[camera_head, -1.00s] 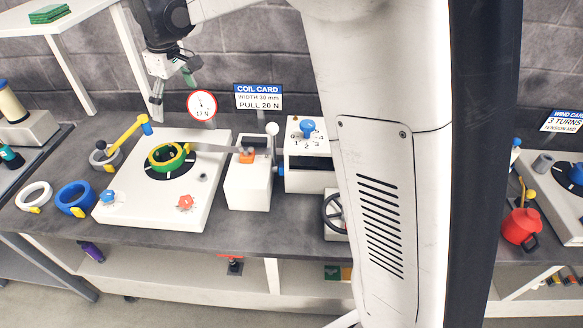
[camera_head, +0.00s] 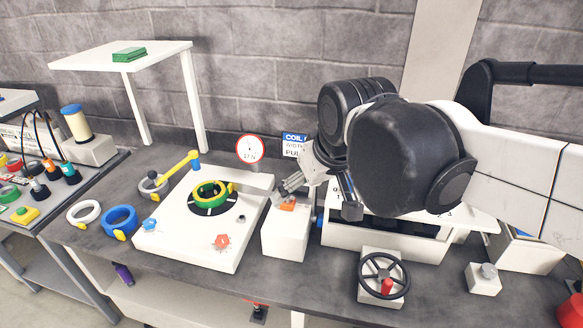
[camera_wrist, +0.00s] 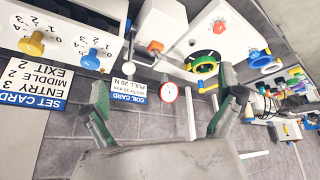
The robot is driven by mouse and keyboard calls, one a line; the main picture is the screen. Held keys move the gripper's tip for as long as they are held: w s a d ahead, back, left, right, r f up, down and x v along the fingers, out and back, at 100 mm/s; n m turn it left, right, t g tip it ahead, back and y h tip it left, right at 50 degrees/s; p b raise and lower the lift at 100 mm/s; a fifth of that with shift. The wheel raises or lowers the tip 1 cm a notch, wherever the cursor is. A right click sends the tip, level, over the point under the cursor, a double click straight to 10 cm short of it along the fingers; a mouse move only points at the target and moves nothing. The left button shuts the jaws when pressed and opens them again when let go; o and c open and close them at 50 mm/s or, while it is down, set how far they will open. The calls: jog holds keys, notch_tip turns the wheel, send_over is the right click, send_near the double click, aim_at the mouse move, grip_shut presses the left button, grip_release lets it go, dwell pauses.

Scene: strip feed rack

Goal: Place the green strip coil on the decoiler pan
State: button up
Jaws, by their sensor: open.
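The green strip coil (camera_head: 209,190) lies flat on the black decoiler pan (camera_head: 212,209), with a yellow tab at its edge. The pan sits on a white decoiler base (camera_head: 180,235). In the wrist view the coil (camera_wrist: 203,66) shows near the top right, apart from my fingers. My gripper (camera_head: 290,186) is right of the coil, above or behind a white block with an orange part (camera_head: 287,204); the exact gap is unclear. In the wrist view my gripper (camera_wrist: 166,100) has its fingers wide apart, with nothing between them.
A blue coil (camera_head: 119,220) and a white coil (camera_head: 83,213) lie left of the base. A yellow arm with a blue end (camera_head: 180,163) stands behind them. A dial (camera_head: 250,149) is at the back. A black handwheel (camera_head: 383,275) stands front right.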

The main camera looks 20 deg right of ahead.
jog(key=s+d+f+m+t, duration=0.1)
jog(key=s+d+f+m, duration=0.1)
jog(key=s+f, duration=0.2)
jog(key=s, duration=0.3)
jog(key=shift+f, duration=0.3)
jog(key=shift+s, duration=0.1)
jog(key=shift+f+b, duration=0.4)
dwell(1.4)
